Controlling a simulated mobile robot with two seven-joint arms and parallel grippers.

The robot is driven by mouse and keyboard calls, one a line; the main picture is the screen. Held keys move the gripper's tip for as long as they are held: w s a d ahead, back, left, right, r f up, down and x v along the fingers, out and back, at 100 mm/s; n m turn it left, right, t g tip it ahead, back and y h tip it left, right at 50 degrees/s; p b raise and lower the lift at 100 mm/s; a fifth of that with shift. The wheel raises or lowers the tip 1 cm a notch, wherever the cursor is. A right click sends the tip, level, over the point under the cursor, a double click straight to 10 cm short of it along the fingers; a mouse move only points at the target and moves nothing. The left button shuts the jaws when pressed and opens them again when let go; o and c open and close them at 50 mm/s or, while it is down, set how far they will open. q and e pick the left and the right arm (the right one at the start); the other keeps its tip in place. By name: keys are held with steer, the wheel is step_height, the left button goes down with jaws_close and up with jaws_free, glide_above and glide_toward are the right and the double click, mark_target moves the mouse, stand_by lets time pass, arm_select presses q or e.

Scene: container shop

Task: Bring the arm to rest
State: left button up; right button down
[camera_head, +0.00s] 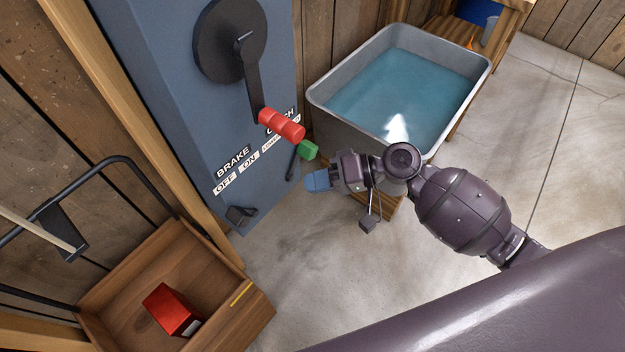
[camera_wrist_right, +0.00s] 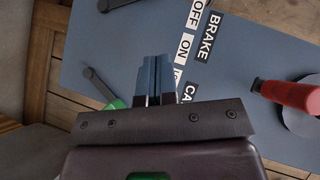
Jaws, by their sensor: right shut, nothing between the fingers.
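My right gripper (camera_head: 318,181) has blue fingertips and is empty in front of the blue machine panel (camera_head: 150,90). Its fingers lie together in the right wrist view (camera_wrist_right: 153,80), over the panel. My right arm (camera_head: 460,205) reaches in from the right. A green-handled lever (camera_head: 308,150) is just above the gripper; a bit of green shows beside the fingers in the wrist view (camera_wrist_right: 116,104). Whether they touch is unclear. A crank with a red handle (camera_head: 281,124) hangs from a black disc. My left gripper is not in view.
A grey tub of water (camera_head: 333,115) stands behind my right arm. A wooden crate (camera_head: 255,309) holding a red block (camera_head: 171,310) is at lower left. A small black lever (camera_head: 240,215) sits low on the panel. The concrete floor (camera_head: 330,270) between is clear.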

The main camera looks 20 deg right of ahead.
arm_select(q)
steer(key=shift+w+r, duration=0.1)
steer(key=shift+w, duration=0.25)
arm_select(e)
steer(key=d+n+t+h+p, duration=0.2)
steer(key=d+t+h+p, duration=0.1)
steer(key=d+t+h, duration=0.5)
arm_select(q)
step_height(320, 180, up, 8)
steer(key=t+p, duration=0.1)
steer(key=p, duration=0.5)
arm_select(e)
steer(key=s+d+f+h, duration=0.1)
steer(key=s+d+h, duration=0.2)
steer(key=s, duration=0.8)
steer(key=s+d+f+m+h, duration=0.1)
steer(key=s+d+h, duration=0.2)
steer(key=s, duration=0.7)
steer(key=shift+s+d+f+m+g, duration=0.3)
steer(key=shift+s+d+g, duration=0.1)
steer(key=shift+d, duration=0.05)
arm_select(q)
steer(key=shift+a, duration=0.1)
arm_select(e)
steer(key=shift+s+a, duration=0.1)
steer(key=shift+s, duration=0.05)
